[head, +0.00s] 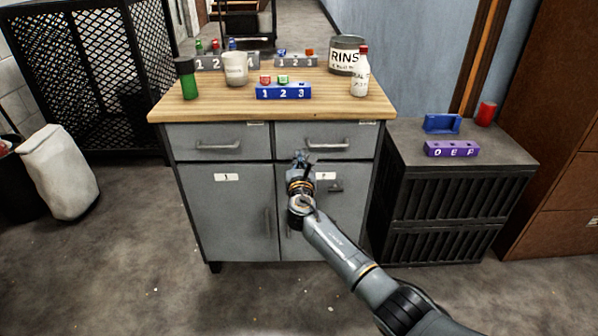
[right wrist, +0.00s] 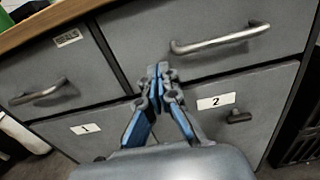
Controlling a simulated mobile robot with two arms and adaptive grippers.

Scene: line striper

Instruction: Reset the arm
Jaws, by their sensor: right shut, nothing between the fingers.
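My right arm reaches in from the lower right of the head view. Its gripper (head: 300,158) is shut and empty, in front of the grey cabinet (head: 225,205) near the upper edge of its doors. My left gripper is not in view.
The wooden top (head: 220,107) holds a blue block (head: 283,92) marked 1 2 3, a green bottle (head: 187,78), a white mug (head: 236,68), a RINSE can (head: 346,56) and a white bottle (head: 360,73). A dark crate (head: 445,205) stands right. Floor is clear in front.

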